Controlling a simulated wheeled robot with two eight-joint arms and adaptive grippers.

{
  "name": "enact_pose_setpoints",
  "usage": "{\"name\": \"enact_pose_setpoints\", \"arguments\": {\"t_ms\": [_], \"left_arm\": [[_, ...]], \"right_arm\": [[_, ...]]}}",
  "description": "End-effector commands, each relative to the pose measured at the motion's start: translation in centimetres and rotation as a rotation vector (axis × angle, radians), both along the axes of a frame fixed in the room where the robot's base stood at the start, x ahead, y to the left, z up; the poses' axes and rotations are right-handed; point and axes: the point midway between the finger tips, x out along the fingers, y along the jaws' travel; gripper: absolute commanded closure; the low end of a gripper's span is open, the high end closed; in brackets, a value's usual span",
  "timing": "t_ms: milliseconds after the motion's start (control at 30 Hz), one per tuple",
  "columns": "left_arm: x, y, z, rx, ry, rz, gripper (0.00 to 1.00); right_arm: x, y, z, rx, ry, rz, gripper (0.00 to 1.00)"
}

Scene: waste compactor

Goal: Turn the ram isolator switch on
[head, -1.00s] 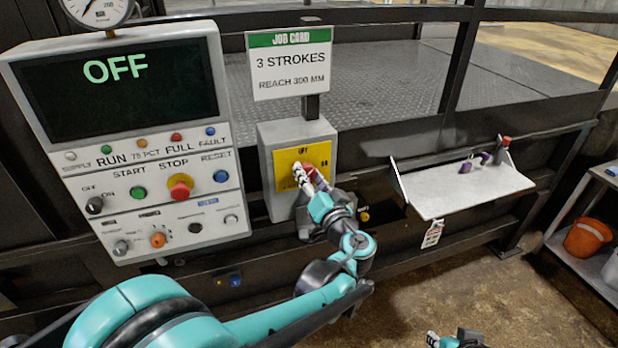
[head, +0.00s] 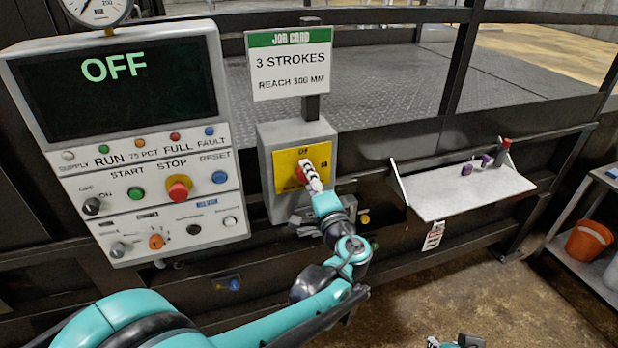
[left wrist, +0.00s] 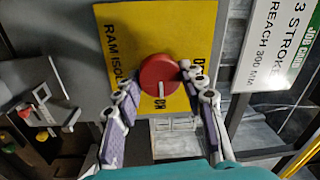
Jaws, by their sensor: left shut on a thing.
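The ram isolator switch is a round red knob (left wrist: 160,74) on a yellow plate (left wrist: 125,22) lettered "RAM ISOL…". In the head view the yellow plate (head: 284,172) is on a grey box, and the red knob is mostly hidden behind my fingers. My left gripper (head: 309,178) is shut on the knob; in the left wrist view its two purple-padded fingers (left wrist: 158,92) flank it. At the bottom edge of the head view, part of my right gripper (head: 456,342) shows; its jaws are unclear.
A control panel (head: 215,125) with a screen reading OFF stands left of the box. A job card (head: 290,66) stands above it. A white shelf (head: 450,195) holding small purple things juts out at right. An orange bucket (head: 588,239) is farther right.

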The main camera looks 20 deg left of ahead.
Motion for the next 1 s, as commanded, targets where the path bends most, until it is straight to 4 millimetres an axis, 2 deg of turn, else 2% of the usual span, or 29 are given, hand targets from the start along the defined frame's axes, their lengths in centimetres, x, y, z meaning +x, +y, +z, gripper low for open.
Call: {"name": "enact_pose_setpoints", "arguments": {"t_ms": [633,667,700,733,1000], "left_arm": [[0.03,0.00,0.03,0.041,0.026,0.000,0.89],[0.03,0.00,0.03,0.041,0.026,0.000,0.52],[0.02,0.00,0.03,0.041,0.026,0.000,0.41],[0.02,0.00,0.03,0.040,0.027,0.000,0.39],[-0.01,-0.02,0.00,0.039,0.026,0.000,0.39]], "right_arm": [[0.00,0.00,-0.05,0.000,0.000,0.000,0.71],[0.00,0.00,-0.05,0.000,0.000,0.000,0.71],[0.00,0.00,-0.05,0.000,0.000,0.000,0.71],[0.01,0.00,-0.04,0.000,0.000,0.000,0.71],[0.00,0.00,-0.05,0.000,0.000,0.000,0.71]]}}
